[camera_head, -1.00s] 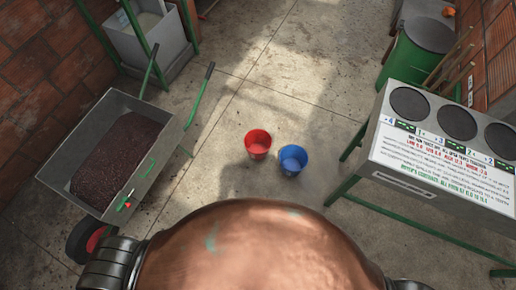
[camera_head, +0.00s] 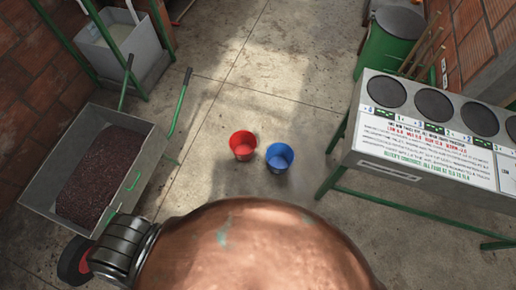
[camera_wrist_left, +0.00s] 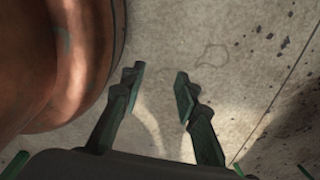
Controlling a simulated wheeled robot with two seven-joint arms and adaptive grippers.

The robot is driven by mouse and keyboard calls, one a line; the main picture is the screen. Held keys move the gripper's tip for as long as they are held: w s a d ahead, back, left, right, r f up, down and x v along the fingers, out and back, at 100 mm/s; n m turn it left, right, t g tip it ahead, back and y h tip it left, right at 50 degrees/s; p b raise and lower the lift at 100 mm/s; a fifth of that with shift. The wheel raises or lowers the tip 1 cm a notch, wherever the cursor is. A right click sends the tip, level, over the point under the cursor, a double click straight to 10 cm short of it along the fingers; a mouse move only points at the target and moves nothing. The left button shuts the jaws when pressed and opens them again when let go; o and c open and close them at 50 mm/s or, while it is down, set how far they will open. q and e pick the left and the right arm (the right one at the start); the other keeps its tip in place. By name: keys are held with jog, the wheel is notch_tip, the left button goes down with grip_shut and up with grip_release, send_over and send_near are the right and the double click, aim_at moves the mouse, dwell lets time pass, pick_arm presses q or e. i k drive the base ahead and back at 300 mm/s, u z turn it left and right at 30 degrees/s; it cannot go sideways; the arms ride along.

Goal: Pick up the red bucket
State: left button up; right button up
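The red bucket (camera_head: 243,145) stands upright on the concrete floor in the head view, ahead of my body. A blue bucket (camera_head: 279,157) stands close beside it on the right. My left gripper (camera_wrist_left: 160,82) shows in the left wrist view with its two fingers apart and bare floor between them. It is open and empty, and no bucket shows in that view. In the head view only part of my left arm shows, at the lower left, well short of the red bucket. My right gripper is in neither view.
A wheelbarrow (camera_head: 165,165) with dark contents stands at the left. A table with round holes (camera_head: 350,150) stands at the right, with a green barrel (camera_head: 385,55) behind it. A grey tank (camera_head: 115,55) is at the back left. The floor between is clear.

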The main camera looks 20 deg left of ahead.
aim_at(243, 144)
jog(key=z, duration=0.05)
jog(key=i, duration=0.85)
jog(key=u, duration=1.75)
